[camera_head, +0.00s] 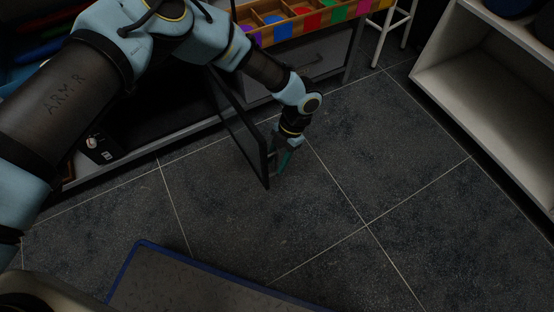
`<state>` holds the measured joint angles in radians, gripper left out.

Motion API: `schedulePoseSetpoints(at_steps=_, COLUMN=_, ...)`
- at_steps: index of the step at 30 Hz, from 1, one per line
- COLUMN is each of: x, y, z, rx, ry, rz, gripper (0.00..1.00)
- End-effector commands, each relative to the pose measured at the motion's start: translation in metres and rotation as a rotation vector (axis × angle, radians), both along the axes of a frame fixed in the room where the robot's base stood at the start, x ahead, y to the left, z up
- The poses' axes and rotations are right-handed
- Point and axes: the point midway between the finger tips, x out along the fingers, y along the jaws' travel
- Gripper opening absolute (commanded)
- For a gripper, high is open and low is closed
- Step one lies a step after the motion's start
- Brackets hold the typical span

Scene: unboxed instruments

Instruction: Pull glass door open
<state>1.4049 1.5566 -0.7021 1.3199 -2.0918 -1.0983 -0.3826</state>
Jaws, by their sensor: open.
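The glass door (240,130) is a dark framed pane on the low cabinet. It stands swung out from the cabinet front, with its free edge over the floor. My gripper (281,160) points down at the right side of that free edge, close beside it. Its fingers are small and dark here, and I cannot tell whether they touch the door. The cabinet's dark inside (150,112) shows to the left of the door, partly hidden by my arm.
A wooden tray with coloured squares (295,18) sits on the cabinet top. A white stool (391,28) and a pale open shelf (480,75) stand at the right. A blue-edged mat (190,285) lies in front. The tiled floor between is clear.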

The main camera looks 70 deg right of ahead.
Motion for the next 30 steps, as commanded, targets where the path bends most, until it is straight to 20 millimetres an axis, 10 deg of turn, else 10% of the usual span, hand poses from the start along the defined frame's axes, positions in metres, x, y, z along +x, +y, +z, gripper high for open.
schedulePoseSetpoints(at_steps=18, x=-0.017, y=-0.032, z=0.087, rx=-0.001, ry=0.0, rz=0.001, gripper=0.45)
schedulePoseSetpoints(at_steps=30, x=-0.02, y=-0.036, z=0.1, rx=0.0, ry=0.0, rz=0.0, gripper=0.45)
